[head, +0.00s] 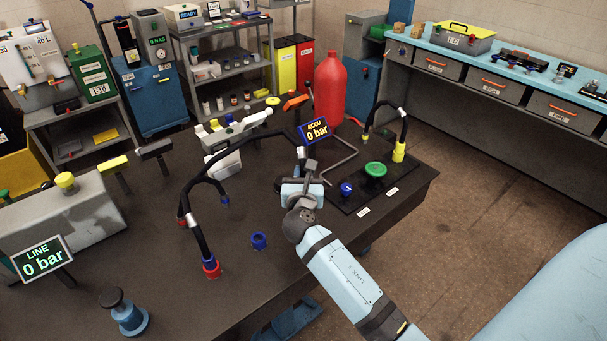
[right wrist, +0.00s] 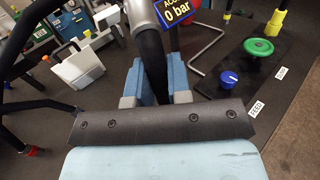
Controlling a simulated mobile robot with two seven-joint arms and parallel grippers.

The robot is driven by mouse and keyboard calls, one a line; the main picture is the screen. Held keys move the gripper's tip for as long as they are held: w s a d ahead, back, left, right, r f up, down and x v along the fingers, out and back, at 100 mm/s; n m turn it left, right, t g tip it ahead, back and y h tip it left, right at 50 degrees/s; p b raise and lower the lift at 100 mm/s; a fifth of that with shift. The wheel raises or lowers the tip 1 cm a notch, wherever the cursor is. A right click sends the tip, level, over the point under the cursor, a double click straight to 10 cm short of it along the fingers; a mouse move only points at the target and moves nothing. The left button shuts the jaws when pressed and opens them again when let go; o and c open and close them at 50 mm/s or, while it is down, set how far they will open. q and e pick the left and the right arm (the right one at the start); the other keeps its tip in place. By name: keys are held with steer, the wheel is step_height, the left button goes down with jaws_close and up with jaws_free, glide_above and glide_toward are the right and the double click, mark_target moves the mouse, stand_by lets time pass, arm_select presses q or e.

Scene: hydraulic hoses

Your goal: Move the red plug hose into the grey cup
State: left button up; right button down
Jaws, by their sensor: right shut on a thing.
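My right gripper (head: 302,190) is shut on a black hose near its silver end fitting, above the dark table. The same black hose (right wrist: 150,50) runs down between my fingers in the right wrist view; its lower tip is hidden. From my gripper the hose (head: 240,143) arches left and comes down to a red fitting (head: 210,268) on the table. A shorter black hose with a blue end (head: 225,200) stands behind it. I cannot make out a grey cup for certain; my gripper covers the spot below the held end. My left gripper is not in view.
A blue ring-shaped cup (head: 259,240) sits on the table near the red fitting. Right of my gripper is a black panel with a green knob (head: 375,169), a blue knob (head: 346,189) and a hose in a yellow fitting (head: 399,152). An ACCU display (head: 316,129) stands close behind.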

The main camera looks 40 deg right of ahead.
steer(key=shift+f+b, duration=1.7)
steer(key=shift+f, duration=1.05)
steer(key=c, duration=1)
jaws_free()
steer(key=shift+s, duration=0.1)
steer(key=b+v, duration=0.1)
steer(key=v, duration=1.2)
steer(key=shift+s+a, duration=0.25)
